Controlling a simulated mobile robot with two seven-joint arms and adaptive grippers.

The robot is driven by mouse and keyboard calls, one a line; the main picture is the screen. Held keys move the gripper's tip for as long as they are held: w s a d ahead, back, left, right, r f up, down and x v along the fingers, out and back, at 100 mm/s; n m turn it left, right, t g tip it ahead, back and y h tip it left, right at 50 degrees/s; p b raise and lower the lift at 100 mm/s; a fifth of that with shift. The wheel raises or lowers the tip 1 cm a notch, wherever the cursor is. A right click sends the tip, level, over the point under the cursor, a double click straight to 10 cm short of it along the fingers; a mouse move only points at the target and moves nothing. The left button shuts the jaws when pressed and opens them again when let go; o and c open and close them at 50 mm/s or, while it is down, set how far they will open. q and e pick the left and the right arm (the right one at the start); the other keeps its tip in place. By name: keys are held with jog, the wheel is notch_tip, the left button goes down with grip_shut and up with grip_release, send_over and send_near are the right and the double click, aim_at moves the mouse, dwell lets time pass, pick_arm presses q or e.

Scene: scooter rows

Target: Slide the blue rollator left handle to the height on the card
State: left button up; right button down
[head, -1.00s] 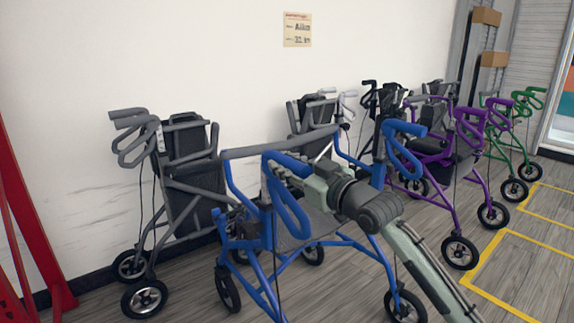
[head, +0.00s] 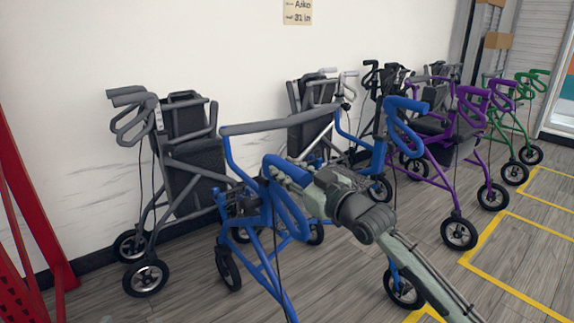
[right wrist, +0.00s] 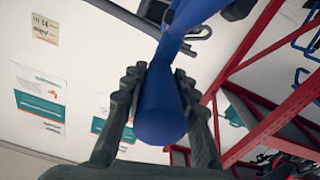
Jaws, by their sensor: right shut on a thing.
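The blue rollator stands in the front middle of the head view, with a grey bar (head: 280,123) across its top. Its near handle (head: 290,205), on the left in the picture, sits lower than its other blue handle (head: 405,125). My right gripper (head: 284,172) is shut on the near handle. In the right wrist view, the fingers (right wrist: 158,82) close on both sides of the blue grip (right wrist: 160,122). The card (head: 297,11) on the wall is cut off by the top edge; it reads Aiko, 31 in. My left gripper is not in view.
A grey rollator (head: 190,160) stands on the left by the wall, near a red frame (head: 30,220). Purple (head: 470,150) and green (head: 520,110) rollators stand to the right. Yellow lines (head: 510,238) mark open floor at the right.

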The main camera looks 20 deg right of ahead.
jog(key=shift+f, duration=0.45)
jog(key=c, duration=1.4)
grip_release()
jog(key=shift+c, duration=0.2)
jog(key=shift+o, duration=1.2)
jog(key=shift+r, duration=0.15)
jog(key=shift+s, duration=0.1)
jog(key=v, duration=1.2)
